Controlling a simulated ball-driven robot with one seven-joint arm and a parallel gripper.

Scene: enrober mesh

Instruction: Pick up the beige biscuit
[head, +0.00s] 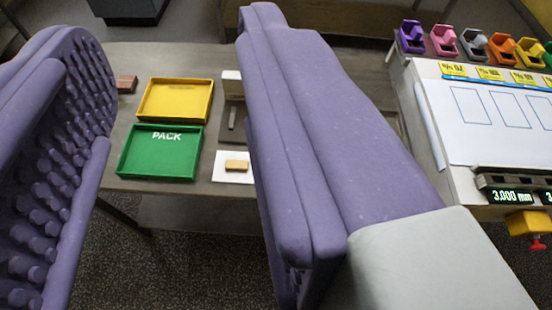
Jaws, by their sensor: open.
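The beige biscuit (236,165) is a small tan block lying on a white square plate (220,176) on the bench, in the middle of the view. My gripper (172,40) is open, with two large purple fingers in the foreground. The left finger shows a studded inner face. The right finger passes just right of the biscuit in the picture and hides the plate's right side. The biscuit shows in the gap between the fingers, and nothing is held.
A green tray (122,160) marked PACK and a yellow tray (141,100) stand left of the plate. A reddish-brown block (127,84) lies farther left. At right, a white-topped table (462,140) carries several coloured holders and a display. Dark floor lies in front.

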